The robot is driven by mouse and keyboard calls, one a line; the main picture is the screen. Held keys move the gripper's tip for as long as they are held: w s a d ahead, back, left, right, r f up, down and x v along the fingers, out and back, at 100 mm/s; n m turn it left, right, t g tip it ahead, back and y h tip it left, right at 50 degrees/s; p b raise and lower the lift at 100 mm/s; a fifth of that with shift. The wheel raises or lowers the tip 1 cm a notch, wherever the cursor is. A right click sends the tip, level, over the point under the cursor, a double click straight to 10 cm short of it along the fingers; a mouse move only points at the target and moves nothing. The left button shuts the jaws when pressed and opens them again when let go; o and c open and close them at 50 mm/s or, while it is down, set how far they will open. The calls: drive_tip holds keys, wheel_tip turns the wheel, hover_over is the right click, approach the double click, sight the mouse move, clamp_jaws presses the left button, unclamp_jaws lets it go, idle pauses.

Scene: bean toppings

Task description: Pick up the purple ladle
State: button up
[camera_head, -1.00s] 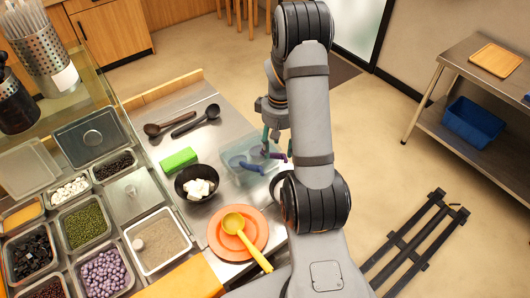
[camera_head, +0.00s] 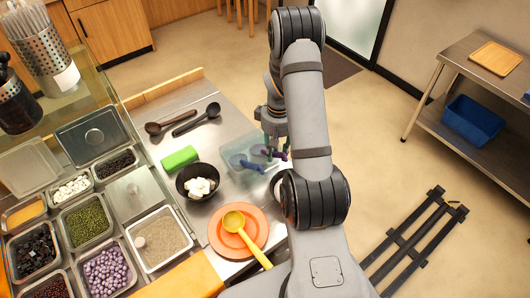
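The purple ladle (camera_head: 277,154) sits in a clear plastic bin (camera_head: 230,155) on the steel counter, its dark purple handle at the bin's right side. A blue-violet ladle (camera_head: 250,166) lies in the same bin, to the left. My gripper (camera_head: 274,149) points down at the bin's right part, with its fingertips at the purple ladle's handle. The fingers are small and partly covered by my arm, so I cannot tell whether they are open or shut on the handle. My arm also hides part of the bin's right side.
A black bowl with white pieces (camera_head: 183,188), a green block (camera_head: 180,158) and an orange plate (camera_head: 215,236) with a yellow ladle (camera_head: 235,222) stand near the bin. Two dark ladles (camera_head: 184,122) lie behind it. Topping pans (camera_head: 84,222) fill the left.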

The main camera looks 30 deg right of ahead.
clamp_jaws()
